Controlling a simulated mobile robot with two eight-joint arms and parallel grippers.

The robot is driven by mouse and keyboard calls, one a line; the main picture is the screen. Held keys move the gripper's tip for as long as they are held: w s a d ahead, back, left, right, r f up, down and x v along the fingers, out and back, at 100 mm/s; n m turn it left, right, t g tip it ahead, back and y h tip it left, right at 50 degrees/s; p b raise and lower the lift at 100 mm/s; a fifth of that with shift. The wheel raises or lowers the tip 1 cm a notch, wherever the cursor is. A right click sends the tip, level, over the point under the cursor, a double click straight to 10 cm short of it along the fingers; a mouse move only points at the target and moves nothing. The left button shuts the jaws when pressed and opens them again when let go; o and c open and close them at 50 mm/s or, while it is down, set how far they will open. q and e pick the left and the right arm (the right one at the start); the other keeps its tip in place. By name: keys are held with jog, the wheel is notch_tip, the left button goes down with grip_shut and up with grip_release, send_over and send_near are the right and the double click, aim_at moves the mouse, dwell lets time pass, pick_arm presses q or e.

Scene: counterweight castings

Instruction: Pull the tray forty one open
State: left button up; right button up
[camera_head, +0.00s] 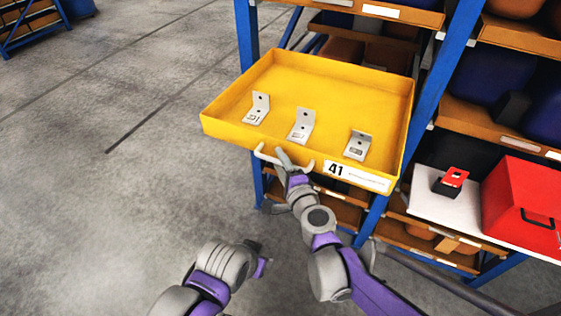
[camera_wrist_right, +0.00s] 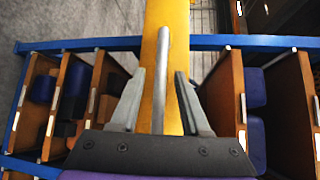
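The yellow tray (camera_head: 225,112), labelled 41, stands out from the rack, its inside exposed. It holds three grey angle brackets (camera_head: 258,108), (camera_head: 302,126), (camera_head: 358,145). Its pale bar handle (camera_head: 262,153) is on the front wall, left of the label (camera_head: 356,176). My right gripper (camera_head: 286,160) is at the handle. In the right wrist view the handle bar (camera_wrist_right: 164,75) runs between the two spread fingers (camera_wrist_right: 159,76), with a gap on the left finger's side. My left gripper (camera_head: 258,258) is low, below the tray and apart from it; its finger opening is unclear.
Blue rack posts (camera_head: 432,85) flank the tray. Brown shelf bins (camera_head: 500,125) fill the rack at right. A red box (camera_head: 525,205) and a small red-and-black item (camera_head: 451,182) rest on a white surface (camera_head: 425,203). The grey floor (camera_head: 110,190) at left is clear.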

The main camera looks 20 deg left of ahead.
jog(key=v, duration=1.1)
dwell(0.4)
jog(key=s+d+f+n+g+h, duration=0.2)
jog(key=s+d+f+n+h, duration=0.1)
jog(key=d, duration=0.7)
jog(key=s+d+f+n+g+h, duration=0.2)
jog(key=s+d+f+n+h, duration=0.2)
jog(key=d, duration=0.7)
jog(key=s+d+f+n+g+h, duration=0.2)
jog(key=s+d+f+n+h, duration=0.1)
jog(key=s+d, duration=0.4)
jog(key=d+f+h, duration=0.1)
jog(key=d, duration=0.2)
jog(key=shift+d+n, duration=0.15)
jog(key=shift+n, duration=0.25)
jog(key=shift+f, duration=0.1)
dwell(1.6)
